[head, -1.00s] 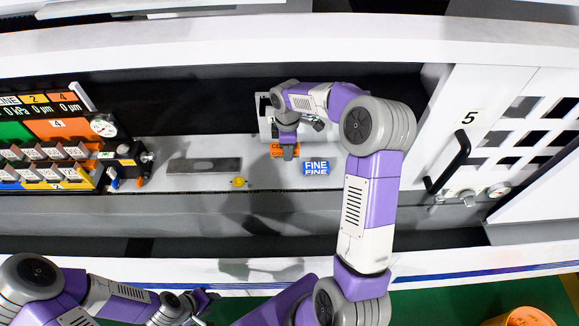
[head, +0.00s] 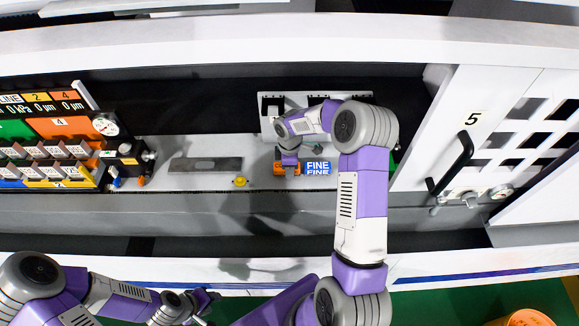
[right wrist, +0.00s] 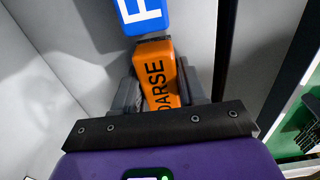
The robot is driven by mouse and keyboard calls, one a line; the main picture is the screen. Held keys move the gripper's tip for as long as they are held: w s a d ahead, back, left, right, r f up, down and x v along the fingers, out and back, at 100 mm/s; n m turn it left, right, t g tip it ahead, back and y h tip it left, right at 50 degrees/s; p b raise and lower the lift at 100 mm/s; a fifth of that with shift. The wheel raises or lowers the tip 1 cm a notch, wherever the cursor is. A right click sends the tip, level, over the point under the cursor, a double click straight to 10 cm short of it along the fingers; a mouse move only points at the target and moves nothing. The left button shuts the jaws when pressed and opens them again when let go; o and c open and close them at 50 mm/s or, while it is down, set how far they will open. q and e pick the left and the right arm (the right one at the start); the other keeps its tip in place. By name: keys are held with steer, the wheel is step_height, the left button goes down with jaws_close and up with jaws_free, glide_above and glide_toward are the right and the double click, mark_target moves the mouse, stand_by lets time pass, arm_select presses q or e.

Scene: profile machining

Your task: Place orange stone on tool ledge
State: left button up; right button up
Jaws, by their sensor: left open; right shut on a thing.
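The orange stone (head: 282,168) is at the grey tool ledge (head: 215,182), just left of the blue FINE stone (head: 318,167). My right gripper (head: 290,163) is shut on it, partly hiding it in the head view. In the right wrist view the orange stone (right wrist: 160,80) with black lettering sits between the two dark fingers, its far end very near the blue stone (right wrist: 145,15). I cannot tell whether the stones touch or whether the orange one rests on the ledge. My left gripper (head: 208,300) is open and empty at the lower left, away from the ledge.
A dark flat bar (head: 205,164) and a small yellow piece (head: 240,182) lie left of the stones. A white rack plate (head: 267,125) stands behind my right gripper. A gauge panel (head: 50,135) is at left, a white door with a black handle (head: 455,165) at right.

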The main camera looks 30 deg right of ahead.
steer(key=shift+f, duration=0.15)
steer(key=o, duration=1.1)
step_height(320, 180, up, 12)
steer(key=shift+r, duration=0.2)
